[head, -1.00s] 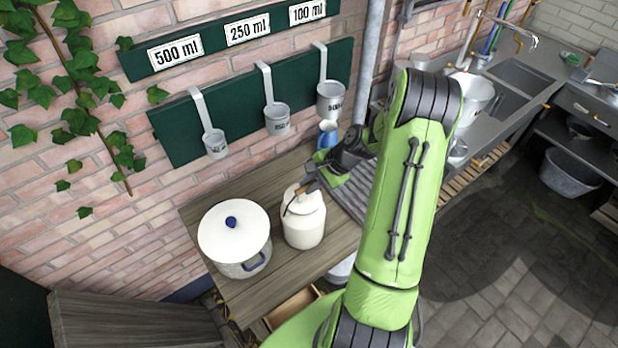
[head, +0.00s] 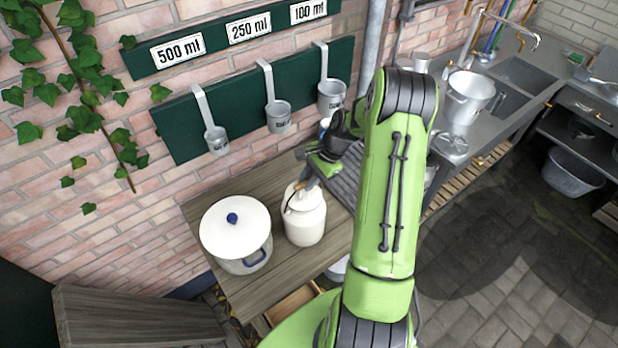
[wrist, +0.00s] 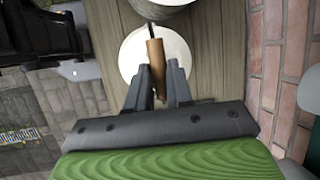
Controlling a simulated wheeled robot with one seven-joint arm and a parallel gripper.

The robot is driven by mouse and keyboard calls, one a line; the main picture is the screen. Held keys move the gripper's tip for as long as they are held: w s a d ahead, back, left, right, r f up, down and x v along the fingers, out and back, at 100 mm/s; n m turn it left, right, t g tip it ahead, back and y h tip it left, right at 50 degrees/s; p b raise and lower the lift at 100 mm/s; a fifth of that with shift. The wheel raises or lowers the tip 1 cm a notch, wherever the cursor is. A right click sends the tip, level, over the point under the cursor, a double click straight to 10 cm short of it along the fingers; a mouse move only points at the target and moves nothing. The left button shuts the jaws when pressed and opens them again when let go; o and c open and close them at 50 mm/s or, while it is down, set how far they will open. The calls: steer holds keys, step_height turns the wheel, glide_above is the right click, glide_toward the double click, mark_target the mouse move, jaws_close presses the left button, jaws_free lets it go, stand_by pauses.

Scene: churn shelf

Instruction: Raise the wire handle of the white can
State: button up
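The white can (head: 304,222) stands upright on the wooden table, with a domed lid. Its thin dark wire handle (head: 288,205) rises over the can's top and has a brown wooden grip (wrist: 156,62). My gripper (head: 308,182) is at the can's upper right side. In the wrist view, my gripper's two fingers (wrist: 161,76) lie on either side of the wooden grip and look closed on it. The can's round top (wrist: 178,52) shows behind the grip. The far side of the handle is hidden.
A large white lidded pot (head: 236,250) with blue knobs stands just left of the can on the table (head: 262,298). Small measuring cups (head: 279,117) hang from a green board behind. A sink counter (head: 478,140) lies to the right.

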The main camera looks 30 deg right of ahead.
steer(key=o, duration=0.4)
steer(key=shift+w+f, duration=0.1)
steer(key=shift+w, duration=0.1)
steer(key=shift+c, duration=0.2)
steer(key=v, duration=1.6)
steer(key=shift+f, duration=0.1)
